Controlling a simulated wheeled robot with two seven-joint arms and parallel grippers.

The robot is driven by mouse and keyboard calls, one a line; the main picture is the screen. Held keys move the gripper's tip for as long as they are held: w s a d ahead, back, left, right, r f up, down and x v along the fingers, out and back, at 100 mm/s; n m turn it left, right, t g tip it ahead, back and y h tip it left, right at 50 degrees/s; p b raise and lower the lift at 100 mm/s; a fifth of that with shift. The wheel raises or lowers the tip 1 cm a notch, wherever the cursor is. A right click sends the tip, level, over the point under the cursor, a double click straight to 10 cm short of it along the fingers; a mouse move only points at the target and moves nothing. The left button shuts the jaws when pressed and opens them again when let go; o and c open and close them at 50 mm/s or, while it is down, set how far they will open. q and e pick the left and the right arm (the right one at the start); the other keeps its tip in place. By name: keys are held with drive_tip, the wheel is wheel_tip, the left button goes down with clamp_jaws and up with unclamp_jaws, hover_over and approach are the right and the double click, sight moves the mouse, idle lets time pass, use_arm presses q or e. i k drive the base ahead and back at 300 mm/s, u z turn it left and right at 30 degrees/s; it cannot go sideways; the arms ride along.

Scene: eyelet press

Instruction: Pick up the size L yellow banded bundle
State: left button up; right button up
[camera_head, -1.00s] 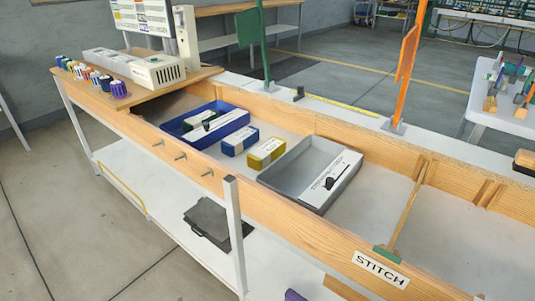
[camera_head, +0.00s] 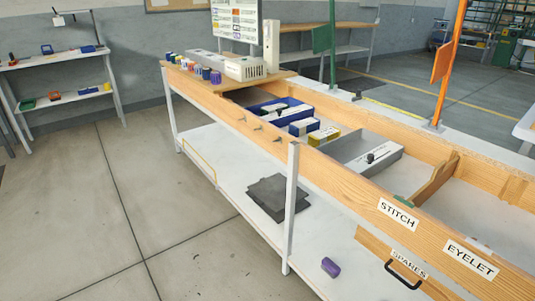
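A yellow banded bundle (camera_head: 323,136) lies in the wooden-sided bench bay, between a blue-banded bundle (camera_head: 303,127) and a grey tray (camera_head: 352,150). Its size marking is too small to read. A blue tray (camera_head: 258,107) with white items in it sits further left in the same bay. Neither of my grippers is in view.
The bench's front board carries STITCH (camera_head: 398,213) and EYELET (camera_head: 470,258) labels and several pegs. A SPARES drawer (camera_head: 400,263) hangs below. The lower shelf holds a dark flat item (camera_head: 277,196) and a purple roll (camera_head: 330,267). Floor at left is clear.

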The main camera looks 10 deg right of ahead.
sight(315, 139)
drive_tip(key=u, duration=1)
drive_tip(key=i, duration=1.7)
drive_tip(key=z, duration=0.75)
